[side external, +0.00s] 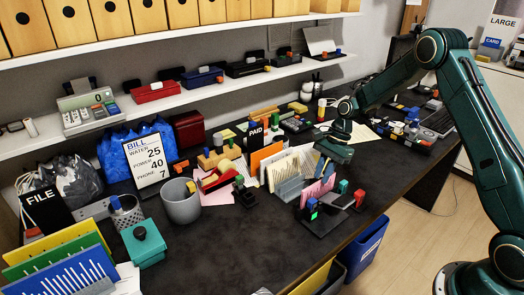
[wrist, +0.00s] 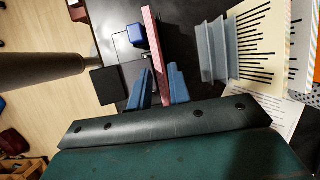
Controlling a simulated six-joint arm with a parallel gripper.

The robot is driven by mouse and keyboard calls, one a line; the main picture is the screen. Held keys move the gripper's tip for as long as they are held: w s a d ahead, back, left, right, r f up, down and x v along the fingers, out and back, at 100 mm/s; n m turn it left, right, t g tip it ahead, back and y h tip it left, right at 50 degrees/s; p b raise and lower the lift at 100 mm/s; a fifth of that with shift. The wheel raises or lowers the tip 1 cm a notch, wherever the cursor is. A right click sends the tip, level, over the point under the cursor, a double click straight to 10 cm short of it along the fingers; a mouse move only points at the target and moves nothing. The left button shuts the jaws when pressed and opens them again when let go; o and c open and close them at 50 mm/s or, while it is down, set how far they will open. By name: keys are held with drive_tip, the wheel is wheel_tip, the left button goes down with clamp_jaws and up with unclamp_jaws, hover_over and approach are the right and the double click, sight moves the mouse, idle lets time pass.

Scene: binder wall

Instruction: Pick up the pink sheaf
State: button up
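The pink sheaf (side external: 318,189) stands upright near the front edge of the dark desk, just right of a grey ridged holder (side external: 289,190). In the wrist view the pink sheaf (wrist: 154,48) shows nearly edge-on as a thin strip. My gripper (side external: 325,168) points down over the sheaf's top in the side view. In the wrist view my gripper's blue fingers (wrist: 160,86) stand one on each side of the sheaf, with narrow gaps. They look open. The sheaf's lower part is partly hidden by a black stand with coloured blocks (side external: 331,208).
Cream sheets (side external: 290,168) stand close left of the sheaf, behind the grey holder (wrist: 213,50). An orange sheaf (side external: 264,158) and a PAID sign (side external: 256,134) stand farther left. A blue bin (side external: 364,248) is below the desk edge. Bare desk (side external: 235,238) lies at front left.

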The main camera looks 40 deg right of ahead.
sight(320, 181)
drive_tip(key=shift+f, duration=0.1)
drive_tip(key=shift+x, duration=2.5)
clamp_jaws()
